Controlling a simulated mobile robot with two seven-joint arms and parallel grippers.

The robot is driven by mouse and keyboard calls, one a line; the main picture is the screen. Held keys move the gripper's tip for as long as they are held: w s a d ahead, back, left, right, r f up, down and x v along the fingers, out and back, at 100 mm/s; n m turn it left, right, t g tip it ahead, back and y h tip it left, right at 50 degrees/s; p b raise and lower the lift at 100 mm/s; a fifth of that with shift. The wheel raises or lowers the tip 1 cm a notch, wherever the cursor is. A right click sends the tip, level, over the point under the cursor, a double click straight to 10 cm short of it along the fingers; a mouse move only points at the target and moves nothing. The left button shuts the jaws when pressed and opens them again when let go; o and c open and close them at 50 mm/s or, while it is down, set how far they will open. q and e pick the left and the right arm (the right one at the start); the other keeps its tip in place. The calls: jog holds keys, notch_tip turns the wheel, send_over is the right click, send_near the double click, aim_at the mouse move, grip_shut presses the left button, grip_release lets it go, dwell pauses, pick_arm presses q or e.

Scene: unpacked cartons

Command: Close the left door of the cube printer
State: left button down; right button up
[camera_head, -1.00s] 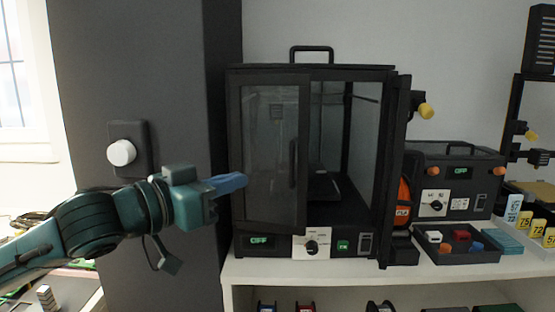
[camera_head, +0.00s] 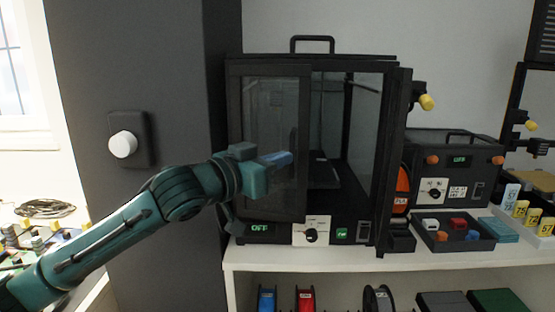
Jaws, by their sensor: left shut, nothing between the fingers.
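The cube printer (camera_head: 345,65) is a black box with clear panels and a top handle, standing on a white shelf. Its left door (camera_head: 262,105) has a dark frame and a see-through pane, and looks flush or nearly flush with the front; a small gap cannot be ruled out. My left gripper (camera_head: 290,159) is shut and empty, its blue fingers in front of the door near its free edge, seeming to touch it. The gripper and arm hide part of the door's lower half. The right door (camera_head: 394,150) stands swung open at the right. My right gripper is not in view.
A dark column (camera_head: 165,70) with a white knob (camera_head: 122,144) stands left of the printer. To the right are an orange spool (camera_head: 402,190), a smaller black machine (camera_head: 480,160) and a tray (camera_head: 484,243) with small blocks. More spools sit on the shelf below.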

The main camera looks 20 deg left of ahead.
pick_arm(q)
jog(key=shift+w+d+n+t+y+p, duration=0.2)
jog(key=shift+w+d+n+y+p, duration=0.15)
jog(key=shift+w, duration=0.25)
jog(key=shift+w+d+n+t+y+p, duration=0.15)
jog(key=shift+w+n+t+y+p, duration=0.1)
jog(key=shift+w+y+p, duration=0.3)
